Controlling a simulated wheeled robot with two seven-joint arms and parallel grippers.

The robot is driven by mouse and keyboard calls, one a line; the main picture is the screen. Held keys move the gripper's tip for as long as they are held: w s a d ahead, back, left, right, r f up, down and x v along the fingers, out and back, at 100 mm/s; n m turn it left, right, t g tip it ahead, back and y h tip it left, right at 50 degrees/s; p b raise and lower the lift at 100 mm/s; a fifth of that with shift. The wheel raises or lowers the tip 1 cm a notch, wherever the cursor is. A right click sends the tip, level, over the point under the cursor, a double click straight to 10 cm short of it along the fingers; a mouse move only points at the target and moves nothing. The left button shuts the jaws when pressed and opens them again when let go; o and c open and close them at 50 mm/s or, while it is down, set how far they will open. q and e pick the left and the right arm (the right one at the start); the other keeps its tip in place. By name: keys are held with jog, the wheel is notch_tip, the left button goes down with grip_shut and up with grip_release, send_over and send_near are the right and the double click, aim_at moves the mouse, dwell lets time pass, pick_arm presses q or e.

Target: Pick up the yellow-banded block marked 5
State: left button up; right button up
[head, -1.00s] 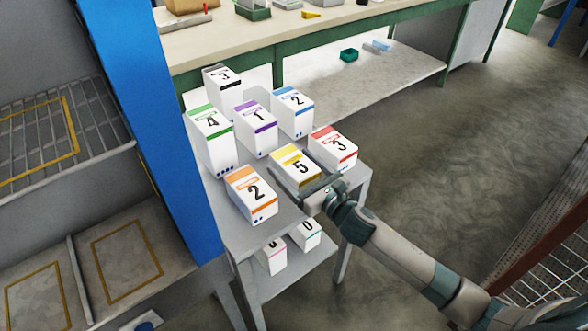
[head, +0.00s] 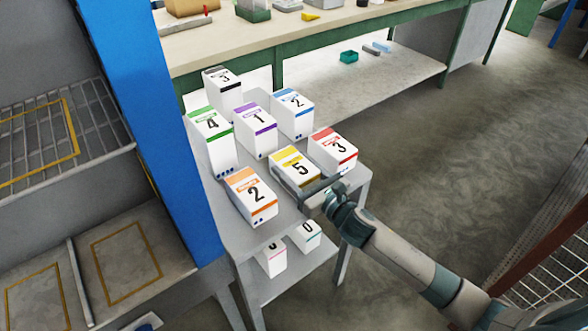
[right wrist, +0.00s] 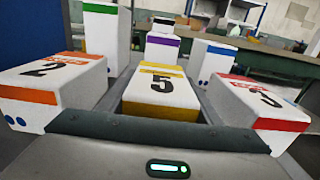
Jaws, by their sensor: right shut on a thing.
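The white yellow-banded block marked 5 (head: 295,166) stands at the front middle of the small grey table, among other numbered blocks. In the right wrist view the block (right wrist: 160,92) is centred just ahead of the gripper bar, its top and yellow edge in plain sight. My right gripper (head: 315,192) reaches in from the lower right and is shut on this block at its near end. Its fingertips are mostly hidden beside the block. I cannot see any lift off the table. My left gripper is not in view.
The orange block 2 (head: 252,196) stands close on the left, and the red block 3 (head: 333,150) close on the right. The purple block 1 (head: 256,130), green block 4 (head: 210,140) and blue block 2 (head: 292,113) stand behind. A blue post (head: 165,120) rises at the left.

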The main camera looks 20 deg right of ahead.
aim_at(294, 162)
jog(key=shift+r, duration=0.5)
notch_tip(294, 162, up, 3)
jog(key=shift+r, duration=0.2)
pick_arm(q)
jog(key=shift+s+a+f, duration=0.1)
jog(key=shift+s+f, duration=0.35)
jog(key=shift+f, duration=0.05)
pick_arm(e)
jog(key=s+d+r, duration=0.4)
jog(key=s+r, duration=0.2)
jog(key=s, duration=0.4)
jog(key=shift+s+d+r, duration=0.3)
jog(key=shift+s+d, duration=0.05)
pick_arm(q)
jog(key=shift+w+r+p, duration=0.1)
jog(key=shift+p, duration=0.2)
